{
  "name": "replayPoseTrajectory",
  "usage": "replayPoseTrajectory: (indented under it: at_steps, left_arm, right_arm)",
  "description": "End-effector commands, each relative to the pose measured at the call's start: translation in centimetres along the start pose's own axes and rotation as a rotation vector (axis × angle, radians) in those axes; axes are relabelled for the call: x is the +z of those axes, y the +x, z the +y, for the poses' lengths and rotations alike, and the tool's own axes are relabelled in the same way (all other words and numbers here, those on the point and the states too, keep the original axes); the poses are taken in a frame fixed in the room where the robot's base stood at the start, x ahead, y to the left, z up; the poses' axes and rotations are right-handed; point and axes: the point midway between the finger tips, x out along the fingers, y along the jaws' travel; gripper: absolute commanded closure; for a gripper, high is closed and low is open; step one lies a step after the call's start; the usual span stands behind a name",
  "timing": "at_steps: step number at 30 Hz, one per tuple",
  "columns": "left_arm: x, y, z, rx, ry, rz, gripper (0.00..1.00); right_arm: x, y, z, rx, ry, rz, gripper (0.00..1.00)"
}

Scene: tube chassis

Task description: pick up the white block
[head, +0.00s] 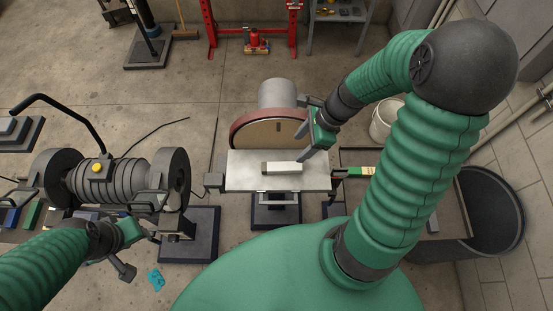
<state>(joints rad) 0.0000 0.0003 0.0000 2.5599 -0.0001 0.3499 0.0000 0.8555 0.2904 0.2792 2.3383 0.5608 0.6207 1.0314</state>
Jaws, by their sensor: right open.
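The white block (283,168), a pale oblong with a darker left end, lies flat on the light grey work table (240,182) of a disc sander. My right gripper (307,128) is open and empty. It is above and to the right of the block, near the right side of the sander's disc, and its lower finger is close to the block's right end. My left gripper (137,245) is far to the left, in front of a bench grinder. I cannot tell how far its fingers are apart.
The sander disc (262,133) stands upright behind the table. The bench grinder (110,180) is at left. A white bucket (384,122) and a dark bin (490,215) stand at right. A blue item (155,279) lies on the floor.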

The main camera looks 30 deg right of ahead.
Motion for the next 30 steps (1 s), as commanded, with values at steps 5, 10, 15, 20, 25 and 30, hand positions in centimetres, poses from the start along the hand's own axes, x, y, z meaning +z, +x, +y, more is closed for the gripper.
replayPoseTrajectory:
  at_steps: [5,10,15,20,25,30]
  left_arm:
    - [0.0,-0.1,0.0,0.0,0.0,0.0,0.64]
    - [0.0,-0.2,0.0,0.0,0.0,0.0,0.64]
    - [-0.2,-0.8,0.0,0.0,0.0,0.0,0.64]
    - [-0.4,-1.5,0.0,0.0,0.0,0.001,0.64]
    - [-0.4,-1.6,0.0,0.0,0.0,0.0,0.64]
    - [-0.4,-1.6,0.0,0.0,0.0,0.0,0.64]
  right_arm:
    - [0.1,5.0,-0.3,0.011,0.004,-0.003,0.44]
    - [0.1,8.0,-0.5,0.009,0.002,-0.001,0.44]
    - [0.3,9.5,-0.5,0.01,0.002,-0.002,0.44]
    - [0.4,12.1,-0.3,0.008,0.002,-0.002,0.44]
    - [0.4,13.5,-0.5,0.003,0.0,0.001,0.44]
    - [0.3,13.6,-0.6,0.005,0.0,0.001,0.44]
